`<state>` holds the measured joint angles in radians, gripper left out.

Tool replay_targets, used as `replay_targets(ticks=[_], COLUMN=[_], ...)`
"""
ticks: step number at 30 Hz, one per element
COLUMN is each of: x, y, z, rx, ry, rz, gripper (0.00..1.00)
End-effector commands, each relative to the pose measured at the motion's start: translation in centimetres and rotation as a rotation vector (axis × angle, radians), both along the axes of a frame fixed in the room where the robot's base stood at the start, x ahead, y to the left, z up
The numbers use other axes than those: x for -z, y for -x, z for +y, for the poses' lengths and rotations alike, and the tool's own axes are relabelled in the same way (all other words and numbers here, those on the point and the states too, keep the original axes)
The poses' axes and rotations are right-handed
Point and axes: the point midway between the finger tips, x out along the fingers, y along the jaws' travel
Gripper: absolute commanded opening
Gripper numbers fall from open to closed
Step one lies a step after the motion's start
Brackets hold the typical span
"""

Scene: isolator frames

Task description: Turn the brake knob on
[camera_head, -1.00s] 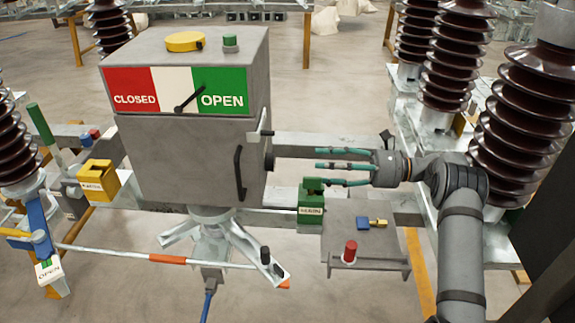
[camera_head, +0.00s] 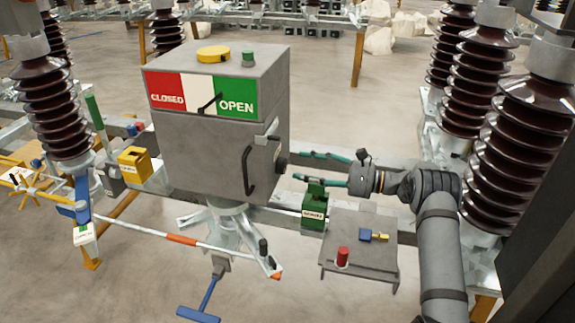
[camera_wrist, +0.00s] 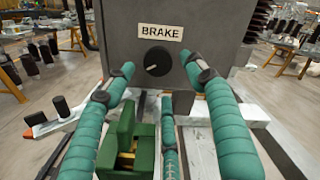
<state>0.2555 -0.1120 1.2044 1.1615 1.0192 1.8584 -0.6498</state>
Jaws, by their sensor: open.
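The brake knob (camera_wrist: 158,61) is a round black knob under the BRAKE label (camera_wrist: 161,32) on the grey box. A short light mark on it points to the lower left in the wrist view. In the head view the knob (camera_head: 281,162) juts from the box's right side. My gripper (camera_head: 299,166) has teal padded fingers, is open and empty, and points at that side. In the wrist view the fingers of my gripper (camera_wrist: 158,68) lie left, right and below the knob, apart from it. A small gap shows between fingertips and knob in the head view.
The grey box (camera_head: 205,150) has a black handle (camera_head: 249,170) near the knob. A green lock block (camera_head: 314,212) stands below my fingers. A shelf (camera_head: 350,268) holds a red knob and small padlocks. Brown insulators (camera_head: 470,90) stand right.

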Motion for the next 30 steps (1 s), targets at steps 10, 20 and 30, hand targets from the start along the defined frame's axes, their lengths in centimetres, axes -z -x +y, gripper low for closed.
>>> replay_targets(ticks=[10,20,30], x=[0.0,0.0,0.0], y=[-0.9,-1.0,-1.0], z=[4.3,4.7,4.7], rx=[0.001,0.001,0.001], ry=[0.0,0.0,0.0], rz=[0.001,0.0,0.0], gripper=[0.55,0.55,0.35])
